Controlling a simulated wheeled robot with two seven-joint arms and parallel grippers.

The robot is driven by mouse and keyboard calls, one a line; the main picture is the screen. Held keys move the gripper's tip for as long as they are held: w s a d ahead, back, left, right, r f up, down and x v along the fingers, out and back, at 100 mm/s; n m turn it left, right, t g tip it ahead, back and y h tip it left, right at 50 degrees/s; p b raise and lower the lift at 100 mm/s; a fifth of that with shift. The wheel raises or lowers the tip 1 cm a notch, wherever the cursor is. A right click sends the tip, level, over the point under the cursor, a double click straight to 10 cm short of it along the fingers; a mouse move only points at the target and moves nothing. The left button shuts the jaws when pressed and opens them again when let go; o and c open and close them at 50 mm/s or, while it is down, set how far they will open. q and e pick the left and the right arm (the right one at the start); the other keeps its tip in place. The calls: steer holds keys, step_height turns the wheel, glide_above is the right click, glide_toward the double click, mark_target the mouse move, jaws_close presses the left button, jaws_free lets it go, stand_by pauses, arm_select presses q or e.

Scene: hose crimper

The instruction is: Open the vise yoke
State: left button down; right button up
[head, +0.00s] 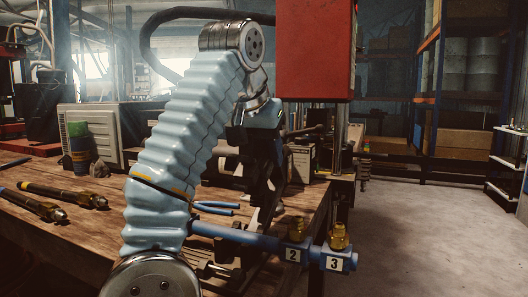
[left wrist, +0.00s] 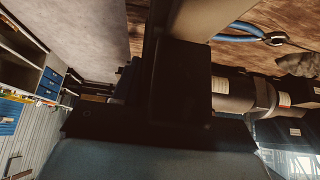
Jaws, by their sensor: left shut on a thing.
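The dark vise (head: 268,192) stands at the right edge of the wooden bench, behind my left arm in the head view. Its yoke is dark and hard to tell apart from my gripper. My left gripper (head: 262,148) is at the upper part of the vise, below my pale blue wrist link. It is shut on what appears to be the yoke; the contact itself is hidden. In the left wrist view a large dark block (left wrist: 180,85) fills the middle and hides the fingertips; I cannot tell its parts apart. My right gripper is not in view.
A blue fixture (head: 270,243) with brass fittings and labels 2 and 3 juts out at the bench's front right. Blue-handled pliers (head: 217,208) lie near the vise. A red box (head: 315,50) hangs above right. Two hose pieces (head: 62,193) lie left. The right floor is clear.

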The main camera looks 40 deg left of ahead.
arm_select(q)
steer(key=c, duration=0.7)
jaws_free()
steer(key=shift+r, duration=0.2)
steer(key=shift+s+d+r, duration=0.15)
steer(key=shift+s+r, duration=0.1)
steer(key=shift+s, duration=0.25)
steer(key=s+d, duration=0.1)
steer(key=s, duration=0.2)
steer(key=s+d, duration=0.1)
steer(key=s, duration=0.7)
steer(key=shift+s+d, duration=0.15)
steer(key=shift+d, duration=0.25)
